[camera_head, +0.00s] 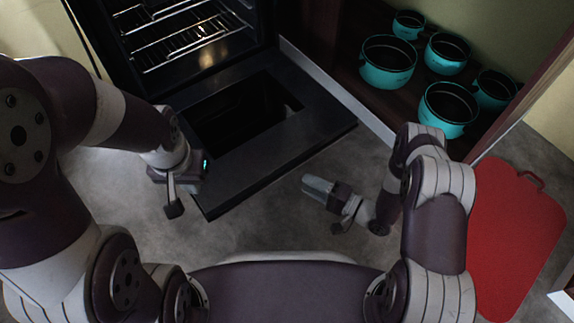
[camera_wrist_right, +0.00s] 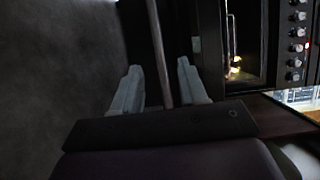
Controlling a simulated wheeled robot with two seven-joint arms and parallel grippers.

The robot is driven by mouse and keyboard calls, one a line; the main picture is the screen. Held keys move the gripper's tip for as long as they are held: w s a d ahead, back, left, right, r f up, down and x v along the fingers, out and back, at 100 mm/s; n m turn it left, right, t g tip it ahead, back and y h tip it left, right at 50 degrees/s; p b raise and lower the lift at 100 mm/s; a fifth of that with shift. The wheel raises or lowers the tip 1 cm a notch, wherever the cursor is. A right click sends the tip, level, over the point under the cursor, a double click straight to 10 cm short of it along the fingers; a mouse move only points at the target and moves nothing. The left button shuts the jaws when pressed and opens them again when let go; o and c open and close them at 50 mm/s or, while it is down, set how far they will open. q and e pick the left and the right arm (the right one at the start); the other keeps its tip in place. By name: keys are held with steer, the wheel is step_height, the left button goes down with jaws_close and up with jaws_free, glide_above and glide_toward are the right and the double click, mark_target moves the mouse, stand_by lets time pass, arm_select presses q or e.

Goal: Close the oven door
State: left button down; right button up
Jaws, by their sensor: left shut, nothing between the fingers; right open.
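The oven door (camera_head: 280,150) is open, lowered flat in front of the oven (camera_head: 185,45), whose wire racks show in the head view. My left gripper (camera_head: 173,208) is shut and empty beside the door's left edge, with no clear contact visible. My right gripper (camera_head: 318,187) is open in front of the door's front right edge, low over the floor. In the right wrist view its two fingers (camera_wrist_right: 158,88) stand either side of a thin grey bar, which looks like the door's handle; I cannot tell if they touch it. The oven front (camera_wrist_right: 293,45) with knobs shows at right.
Several teal pots (camera_head: 388,62) stand in an open cabinet right of the oven. A red board (camera_head: 515,235) lies at the right, beyond my right arm. Grey floor (camera_head: 270,220) is clear in front of the door.

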mark_target(286, 175)
steer(key=b+x, duration=0.3)
steer(key=x, duration=0.5)
steer(key=shift+w+a+f, duration=0.1)
steer(key=shift+f, duration=0.05)
steer(key=shift+w+a+b, duration=0.25)
steer(key=shift+a+b, duration=0.1)
